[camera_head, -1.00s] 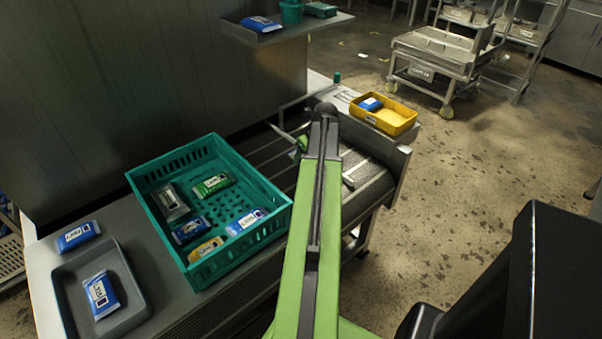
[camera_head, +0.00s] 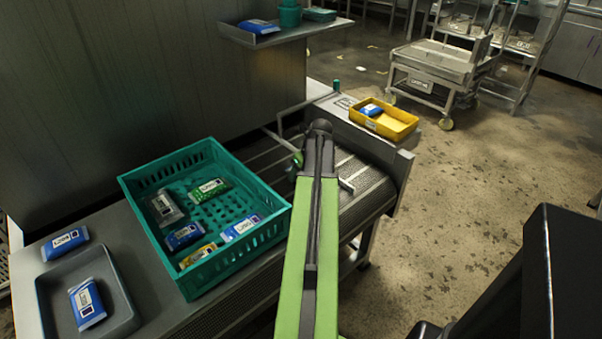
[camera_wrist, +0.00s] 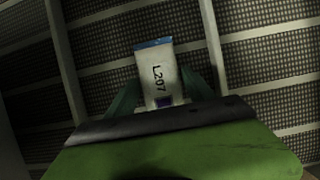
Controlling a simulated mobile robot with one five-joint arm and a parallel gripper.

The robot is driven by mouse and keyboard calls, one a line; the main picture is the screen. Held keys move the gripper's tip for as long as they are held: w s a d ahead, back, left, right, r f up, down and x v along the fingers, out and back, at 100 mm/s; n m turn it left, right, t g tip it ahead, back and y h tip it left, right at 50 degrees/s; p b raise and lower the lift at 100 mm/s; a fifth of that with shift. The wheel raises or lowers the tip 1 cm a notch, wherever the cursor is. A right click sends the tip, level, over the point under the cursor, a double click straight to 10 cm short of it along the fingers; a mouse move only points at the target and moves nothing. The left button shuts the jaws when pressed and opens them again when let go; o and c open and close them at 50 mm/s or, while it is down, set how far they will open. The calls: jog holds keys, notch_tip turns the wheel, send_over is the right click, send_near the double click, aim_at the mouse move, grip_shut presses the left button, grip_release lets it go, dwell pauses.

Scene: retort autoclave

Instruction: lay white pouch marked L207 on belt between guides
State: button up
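The white pouch marked L207 (camera_wrist: 157,75), with a blue end strip, shows in the wrist view. My gripper (camera_wrist: 161,80) has its dark teal fingers against both sides of the pouch, and the label faces the camera. Behind it is the dark grey mesh belt (camera_wrist: 270,62). A pale guide rail runs on the left (camera_wrist: 66,62) and another on the right (camera_wrist: 212,45), with the pouch between them in the picture. I cannot tell whether the pouch touches the belt. In the head view the belt (camera_head: 368,188) shows, but my arm hides the pouch and fingers.
A teal crate (camera_head: 132,200) with several pouches stands left of my arm. A grey tray (camera_head: 125,318) holds a blue pouch; another blue pouch (camera_head: 65,244) lies beside it. A yellow bin (camera_head: 397,127) stands behind the belt's end. A shelf (camera_head: 240,36) juts from the wall.

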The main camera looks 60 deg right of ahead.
jog(key=shift+o, duration=1.1)
jog(key=shift+r, duration=0.15)
jog(key=shift+r+p, duration=0.25)
jog(key=shift+p, duration=0.1)
jog(key=p+v, duration=1)
jog(key=v, duration=0.1)
jog(key=shift+r+p, duration=0.3)
jog(key=shift+p, duration=0.05)
jog(key=shift+s+a, duration=0.1)
jog(key=shift+s, duration=0.05)
